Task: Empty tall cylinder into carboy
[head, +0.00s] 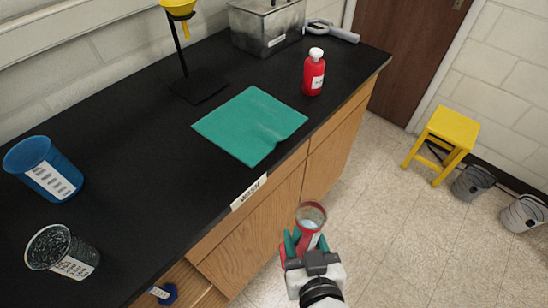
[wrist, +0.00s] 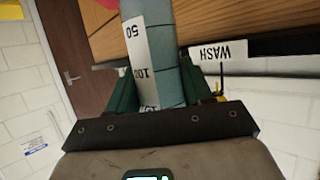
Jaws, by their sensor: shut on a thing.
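My gripper (head: 306,240) is shut on a tall cylinder (head: 311,215), held in front of the bench, out over the floor. In the head view I look down into its round, reddish rim and see something pale bluish inside. In the wrist view the cylinder (wrist: 165,60) is a blue-grey tube with a white scale strip marked 50 and 100. It lies between the two green fingers of my gripper (wrist: 160,85). Its far end is cut off by the picture's top edge. I cannot pick out a carboy for certain in either view.
The black bench (head: 130,120) holds a blue beaker (head: 43,168), a dark-filled clear beaker (head: 62,252), a teal cloth (head: 250,124), a red bottle (head: 314,73), a yellow funnel (head: 178,8) on a stand and a metal tank (head: 266,27). A yellow stool (head: 442,143) and buckets stand right.

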